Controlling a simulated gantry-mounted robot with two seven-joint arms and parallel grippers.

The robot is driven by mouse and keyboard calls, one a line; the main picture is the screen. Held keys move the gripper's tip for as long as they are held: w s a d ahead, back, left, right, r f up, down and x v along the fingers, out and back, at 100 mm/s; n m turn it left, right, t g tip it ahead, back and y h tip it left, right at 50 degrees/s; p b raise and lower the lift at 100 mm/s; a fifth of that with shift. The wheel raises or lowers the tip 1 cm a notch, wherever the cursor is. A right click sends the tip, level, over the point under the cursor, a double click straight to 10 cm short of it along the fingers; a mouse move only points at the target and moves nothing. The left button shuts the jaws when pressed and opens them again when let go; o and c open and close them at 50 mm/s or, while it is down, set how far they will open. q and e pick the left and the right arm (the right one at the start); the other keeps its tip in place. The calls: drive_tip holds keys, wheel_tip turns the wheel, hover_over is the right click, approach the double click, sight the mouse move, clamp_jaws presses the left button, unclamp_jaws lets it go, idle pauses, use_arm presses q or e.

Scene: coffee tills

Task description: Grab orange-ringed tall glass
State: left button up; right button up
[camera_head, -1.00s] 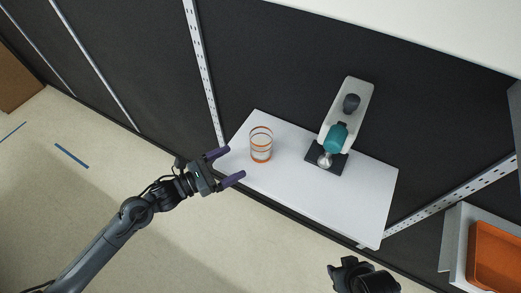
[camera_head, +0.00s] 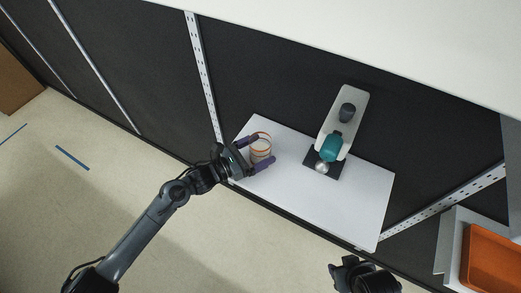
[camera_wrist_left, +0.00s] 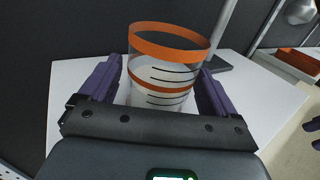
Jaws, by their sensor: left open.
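The orange-ringed tall glass (camera_head: 261,145) stands upright near the left end of the white shelf. It is clear, with orange bands and thin dark lines, and fills the middle of the left wrist view (camera_wrist_left: 165,60). My left gripper (camera_head: 265,149) is open, with one purple finger on each side of the glass. In the left wrist view the fingers (camera_wrist_left: 160,70) flank its lower part, and whether they touch it is unclear. The gripper body hides the glass's base there.
A white and teal machine (camera_head: 340,125) with a dark base stands right of the glass on the white shelf (camera_head: 340,205). The shelf's right part is clear. A slotted metal upright (camera_head: 203,75) rises behind its left end. An orange tray (camera_head: 492,262) is at lower right.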

use_arm(q)
drive_tip(key=shift+w+d, duration=0.1)
drive_tip(key=c, duration=1.1)
drive_tip(key=shift+c, duration=0.7)
drive_tip(key=shift+r, duration=0.15)
